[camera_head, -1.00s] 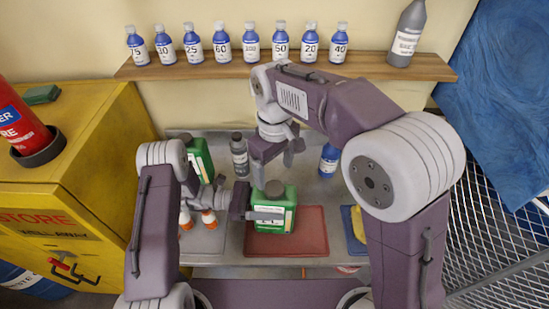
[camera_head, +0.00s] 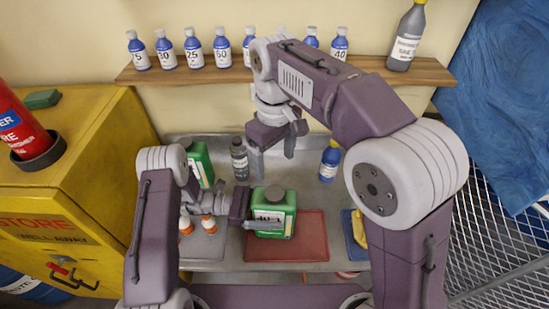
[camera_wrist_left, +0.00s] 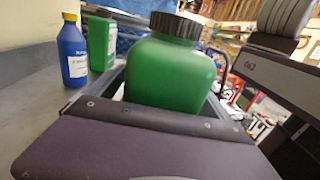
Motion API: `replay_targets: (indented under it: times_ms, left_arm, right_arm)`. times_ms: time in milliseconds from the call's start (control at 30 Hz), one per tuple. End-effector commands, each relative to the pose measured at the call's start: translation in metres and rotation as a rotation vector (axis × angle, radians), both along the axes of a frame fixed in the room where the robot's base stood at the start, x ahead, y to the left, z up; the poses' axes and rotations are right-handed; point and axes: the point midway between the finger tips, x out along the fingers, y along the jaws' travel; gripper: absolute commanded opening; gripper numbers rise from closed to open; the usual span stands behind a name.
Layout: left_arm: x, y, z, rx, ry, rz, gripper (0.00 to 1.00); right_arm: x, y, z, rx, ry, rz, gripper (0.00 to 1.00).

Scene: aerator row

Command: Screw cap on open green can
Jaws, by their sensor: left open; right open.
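A green can (camera_head: 284,198) with a white label stands upright at the red mat's left edge, with a dark cap (camera_head: 274,193) on its mouth. The left wrist view shows the same can (camera_wrist_left: 170,75) close up, with its black ribbed cap (camera_wrist_left: 177,26) on top. My left gripper (camera_head: 262,225) is open at the can's near side, its fingers beside the body; I cannot tell whether they touch it. My right gripper (camera_head: 274,155) is open and empty, raised behind and above the can, clear of the cap.
Another green can (camera_head: 203,168), a grey bottle (camera_head: 239,162) and a blue bottle (camera_head: 329,163) stand at the back of the bench. The red mat (camera_head: 308,240) is bare on its right. A bottle shelf (camera_head: 180,73) runs behind.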

Motion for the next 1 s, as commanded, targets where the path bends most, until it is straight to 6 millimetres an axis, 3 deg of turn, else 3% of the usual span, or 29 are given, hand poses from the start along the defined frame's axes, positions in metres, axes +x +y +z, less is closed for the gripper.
replay_targets:
  times_ms: [167, 400, 533, 1000]
  left_arm:
    - [0.002, 0.010, -0.002, -0.001, -0.002, 0.003, 0.93]
    - [0.005, 0.054, -0.003, 0.000, -0.002, 0.004, 0.93]
    - [0.006, 0.069, -0.002, 0.000, -0.002, 0.001, 0.93]
    - [0.006, 0.075, 0.000, 0.000, 0.000, 0.000, 0.93]
  right_arm:
    - [0.000, 0.000, -0.006, 0.000, 0.000, 0.000, 0.76]
    - [0.000, 0.000, -0.021, 0.000, 0.000, 0.000, 0.76]
    - [0.000, 0.000, -0.025, 0.000, 0.000, 0.000, 0.76]
    - [0.000, 0.000, -0.025, 0.000, 0.000, 0.000, 0.76]
